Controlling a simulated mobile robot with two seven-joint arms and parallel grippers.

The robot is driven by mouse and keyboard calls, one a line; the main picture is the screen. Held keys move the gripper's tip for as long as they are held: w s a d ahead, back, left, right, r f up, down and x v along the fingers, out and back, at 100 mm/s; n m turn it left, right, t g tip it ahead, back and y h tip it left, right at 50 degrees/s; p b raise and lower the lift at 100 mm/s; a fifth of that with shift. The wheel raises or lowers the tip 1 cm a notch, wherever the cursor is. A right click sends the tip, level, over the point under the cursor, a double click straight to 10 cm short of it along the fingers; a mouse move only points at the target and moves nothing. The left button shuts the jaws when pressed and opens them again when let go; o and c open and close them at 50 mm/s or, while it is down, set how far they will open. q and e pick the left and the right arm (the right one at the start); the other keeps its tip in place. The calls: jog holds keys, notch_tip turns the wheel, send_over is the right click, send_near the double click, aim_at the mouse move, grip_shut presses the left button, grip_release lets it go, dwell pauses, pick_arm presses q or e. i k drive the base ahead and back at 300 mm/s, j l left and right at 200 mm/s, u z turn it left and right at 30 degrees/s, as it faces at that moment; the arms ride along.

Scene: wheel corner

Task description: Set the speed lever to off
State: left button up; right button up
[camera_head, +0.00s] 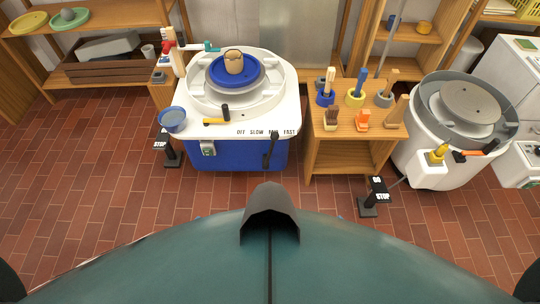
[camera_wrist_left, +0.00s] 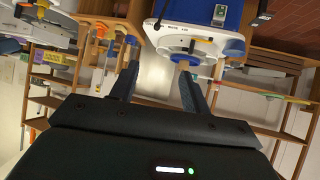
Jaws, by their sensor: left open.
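The speed lever (camera_head: 270,150) is a black lever on the front of the left pottery wheel (camera_head: 235,153), which has a white top and blue base. Its upper end is near the MID mark of the printed row OFF, SLOW, MID, FAST (camera_head: 265,132). In the left wrist view the wheel (camera_wrist_left: 200,40) appears upside down, with the row of marks (camera_wrist_left: 180,27) near the top and the dark lever (camera_wrist_left: 158,20) beside it. My left gripper (camera_wrist_left: 158,82) is open and empty, apart from the lever. My right gripper is not in view.
A wooden stand (camera_head: 355,122) with tools is to the right, then another wheel (camera_head: 435,125). The tiled floor in front is mostly clear.

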aim_at(274, 136)
jog(key=i+l+u, duration=0.3)
jog(key=i+l, duration=0.3)
jog(key=i+l+u, duration=0.3)
jog(key=i+l, duration=0.25)
jog(key=l, duration=0.2)
